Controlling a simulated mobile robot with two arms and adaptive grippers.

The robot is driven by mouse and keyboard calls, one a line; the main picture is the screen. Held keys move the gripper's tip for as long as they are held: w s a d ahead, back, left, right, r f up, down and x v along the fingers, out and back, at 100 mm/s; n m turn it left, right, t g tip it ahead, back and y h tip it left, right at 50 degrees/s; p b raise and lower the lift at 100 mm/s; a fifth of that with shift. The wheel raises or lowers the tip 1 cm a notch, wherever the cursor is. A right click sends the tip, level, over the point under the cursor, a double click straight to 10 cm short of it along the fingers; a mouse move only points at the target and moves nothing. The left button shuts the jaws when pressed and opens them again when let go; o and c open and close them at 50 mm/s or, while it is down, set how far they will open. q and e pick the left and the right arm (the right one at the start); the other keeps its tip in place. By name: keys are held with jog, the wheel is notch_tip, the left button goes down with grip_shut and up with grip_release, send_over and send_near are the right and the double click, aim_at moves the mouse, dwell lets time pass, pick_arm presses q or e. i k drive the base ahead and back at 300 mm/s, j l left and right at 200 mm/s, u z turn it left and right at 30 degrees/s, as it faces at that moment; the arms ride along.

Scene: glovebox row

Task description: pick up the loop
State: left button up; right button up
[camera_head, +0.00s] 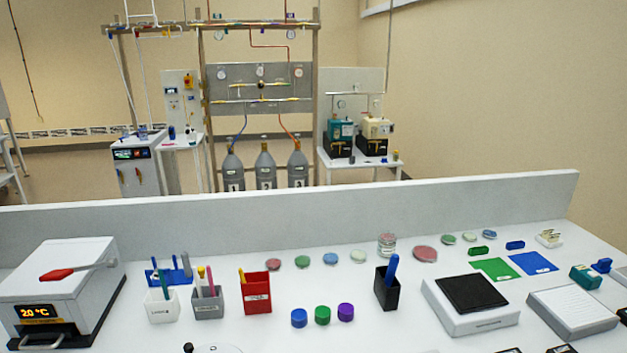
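I cannot single out the loop with certainty. Thin-handled tools stand upright in several labelled cups: a white cup (162,308) with a dark-green-handled tool, a grey cup (207,304) with yellow and pink handles, and a red cup (256,295) with a yellow handle. The labels are too small to read. A black cup (387,292) further right holds a thick blue pen-like item (392,267). Neither of my grippers shows in the head view.
A blue rack (169,275) is behind the cups. Blue, green (322,315) and purple caps lie mid-bench. A black-topped balance-like device (471,305) stands right. A low grey wall (290,225) runs behind.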

aim_at(163, 287)
jog(key=k+j, duration=0.1)
jog(key=j, duration=1.2)
jog(key=k+u, duration=0.05)
